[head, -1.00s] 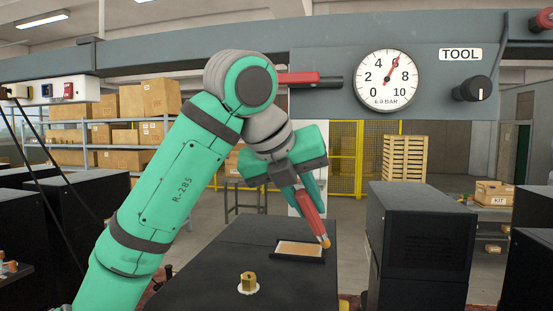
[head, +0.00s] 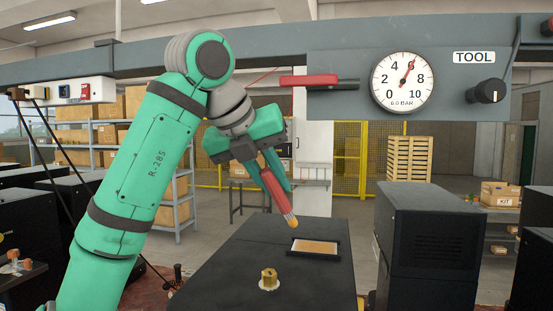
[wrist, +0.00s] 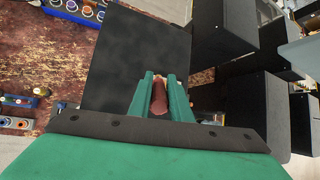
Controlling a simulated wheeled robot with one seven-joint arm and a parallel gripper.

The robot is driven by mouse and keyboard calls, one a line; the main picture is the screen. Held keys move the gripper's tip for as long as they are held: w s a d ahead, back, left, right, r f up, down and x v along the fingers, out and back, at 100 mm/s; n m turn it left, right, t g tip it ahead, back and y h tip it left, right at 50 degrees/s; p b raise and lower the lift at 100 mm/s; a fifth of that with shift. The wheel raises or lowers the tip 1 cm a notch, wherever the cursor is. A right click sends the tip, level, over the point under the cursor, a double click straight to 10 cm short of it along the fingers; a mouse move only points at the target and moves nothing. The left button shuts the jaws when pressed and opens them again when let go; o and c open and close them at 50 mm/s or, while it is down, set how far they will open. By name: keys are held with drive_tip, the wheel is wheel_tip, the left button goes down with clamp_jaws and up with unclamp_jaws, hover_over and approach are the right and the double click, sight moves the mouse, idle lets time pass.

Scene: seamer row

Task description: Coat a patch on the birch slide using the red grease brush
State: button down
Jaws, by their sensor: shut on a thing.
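My gripper (head: 274,180) is shut on the red grease brush (head: 279,200), which tilts down to the right with its tan tip lowest. The brush also shows between the green fingers in the wrist view (wrist: 159,97). The birch slide (head: 315,247) is a pale wooden panel in a dark frame on the black bench top. The brush tip hangs just above and left of the slide's far left corner; it looks apart from it. In the wrist view the slide is not visible.
A brass hex fitting (head: 269,278) stands on a white disc on the black bench top (head: 230,270), in front of the slide. A black cabinet (head: 428,240) stands to the right. A pressure gauge (head: 402,82) and a red-handled lever (head: 308,81) are on the grey beam above.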

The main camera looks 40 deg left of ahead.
drive_tip(key=shift+w+d+r, duration=0.2)
drive_tip(key=shift+d+r, duration=0.15)
drive_tip(key=shift+r, duration=1.9)
